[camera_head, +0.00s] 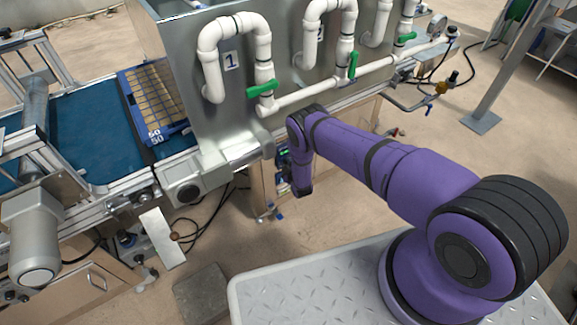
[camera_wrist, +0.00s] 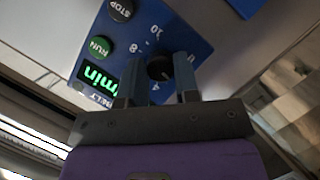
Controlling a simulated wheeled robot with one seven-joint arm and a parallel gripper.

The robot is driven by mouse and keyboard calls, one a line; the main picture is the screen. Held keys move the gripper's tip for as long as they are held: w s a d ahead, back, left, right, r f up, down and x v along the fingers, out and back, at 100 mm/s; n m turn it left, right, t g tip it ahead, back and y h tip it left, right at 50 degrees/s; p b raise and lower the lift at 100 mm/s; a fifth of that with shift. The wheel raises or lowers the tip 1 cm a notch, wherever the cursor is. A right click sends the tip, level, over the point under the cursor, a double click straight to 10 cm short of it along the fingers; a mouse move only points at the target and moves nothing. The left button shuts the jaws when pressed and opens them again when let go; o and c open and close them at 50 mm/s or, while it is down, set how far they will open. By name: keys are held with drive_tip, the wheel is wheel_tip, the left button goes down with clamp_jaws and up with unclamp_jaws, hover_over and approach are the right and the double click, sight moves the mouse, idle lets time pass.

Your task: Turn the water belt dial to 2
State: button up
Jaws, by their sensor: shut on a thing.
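In the wrist view a blue control panel (camera_wrist: 195,30) fills the upper middle, turned on its side. On it sits a dark round dial (camera_wrist: 159,68) with white scale numbers around it; an 8 and a 10 are readable. My gripper (camera_wrist: 160,77) is shut on the dial, one finger on each side of it. The fingers cover part of the scale, and I cannot clearly tell which number the dial points to. Part of a label near the display appears to read BELT. In the head view my purple arm hides the gripper and the dial.
Next to the dial are a green RUN button (camera_wrist: 101,46), a STOP button (camera_wrist: 121,9) and a lit green display (camera_wrist: 98,78). The head view shows a blue conveyor belt (camera_head: 97,125), a seed tray (camera_head: 155,100) and white pipes with green valve handles (camera_head: 262,89) above my arm.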

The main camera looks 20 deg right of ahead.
drive_tip(key=shift+s, duration=0.1)
drive_tip(key=o, duration=0.9)
drive_tip(key=v, duration=1)
drive_tip(key=shift+s+r, duration=0.1)
drive_tip(key=shift+s, duration=0.2)
